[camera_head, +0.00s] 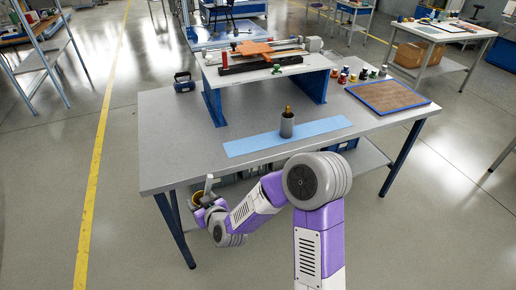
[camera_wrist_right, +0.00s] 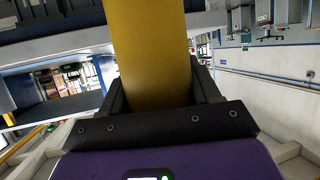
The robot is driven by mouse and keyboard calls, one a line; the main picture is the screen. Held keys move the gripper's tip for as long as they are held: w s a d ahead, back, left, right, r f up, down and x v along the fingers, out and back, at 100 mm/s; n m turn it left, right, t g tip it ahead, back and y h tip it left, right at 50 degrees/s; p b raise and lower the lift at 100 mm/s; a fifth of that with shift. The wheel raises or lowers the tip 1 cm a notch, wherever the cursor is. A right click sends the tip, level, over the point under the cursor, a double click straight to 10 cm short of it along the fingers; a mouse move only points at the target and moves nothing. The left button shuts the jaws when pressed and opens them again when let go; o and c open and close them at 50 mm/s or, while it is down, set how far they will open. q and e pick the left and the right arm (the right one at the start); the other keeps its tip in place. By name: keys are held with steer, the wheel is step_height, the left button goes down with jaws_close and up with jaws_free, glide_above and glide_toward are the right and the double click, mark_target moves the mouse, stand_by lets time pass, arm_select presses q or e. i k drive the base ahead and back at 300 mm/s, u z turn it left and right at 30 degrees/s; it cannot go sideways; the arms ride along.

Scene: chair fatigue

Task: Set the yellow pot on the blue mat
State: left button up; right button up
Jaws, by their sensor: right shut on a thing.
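The yellow pot (camera_wrist_right: 150,45) fills the space between the fingers of my right gripper (camera_wrist_right: 155,95) in the right wrist view. In the head view my right gripper (camera_head: 205,196) is beyond the front left edge of the table, with a small part of the pot (camera_head: 196,199) showing beside it; the rest is hidden. The light blue mat (camera_head: 250,146) lies along the front part of the table, away from the gripper. My left gripper is not in view.
The grey table (camera_head: 165,135) has bare room left of the mat. A raised shelf (camera_head: 318,63) with blue legs stands behind the mat. A blue-framed board (camera_head: 388,96) lies at right, near several small coloured items (camera_head: 352,78).

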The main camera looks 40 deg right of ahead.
mark_target(328, 124)
steer(key=u, duration=2.8)
steer(key=k, duration=2.65)
steer(key=z, duration=1.9)
